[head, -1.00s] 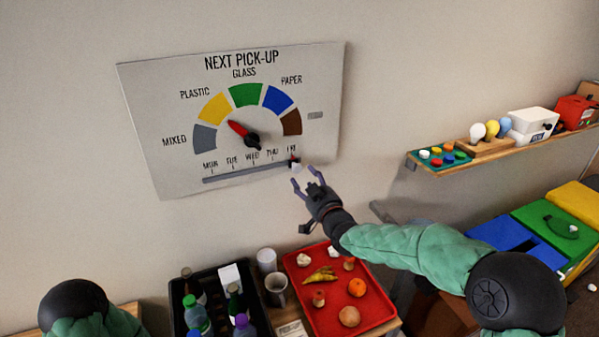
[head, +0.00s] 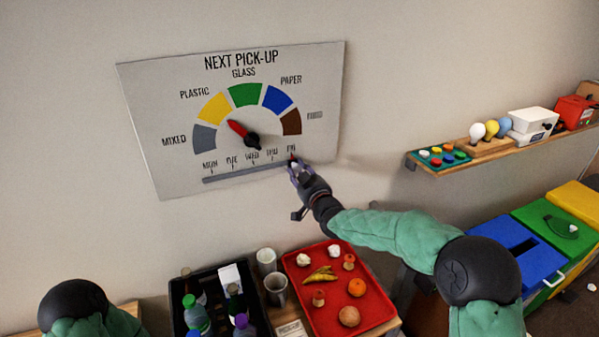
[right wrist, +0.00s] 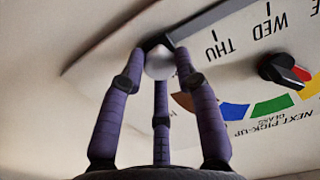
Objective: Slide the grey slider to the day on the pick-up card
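The white pick-up board (head: 150,120) hangs on the wall, with a dial whose red pointer (head: 238,128) points up-left between the grey and yellow fields. Below it runs a grey slot (head: 235,175) under day marks from MON to FRI. The slider's light grey knob (right wrist: 160,62) is at the FRI end. My right gripper (head: 294,168) is at this knob. In the right wrist view its purple fingers (right wrist: 160,58) surround the knob; whether they press on it I cannot tell. My left gripper is out of view. I cannot read any separate card naming a day.
A red tray (head: 380,310) with food scraps and a black crate (head: 175,300) with bottles stand below the board. A shelf (head: 500,148) with bulbs and boxes is on the right, above blue, green and yellow bins (head: 515,250). The wall before the board is otherwise clear.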

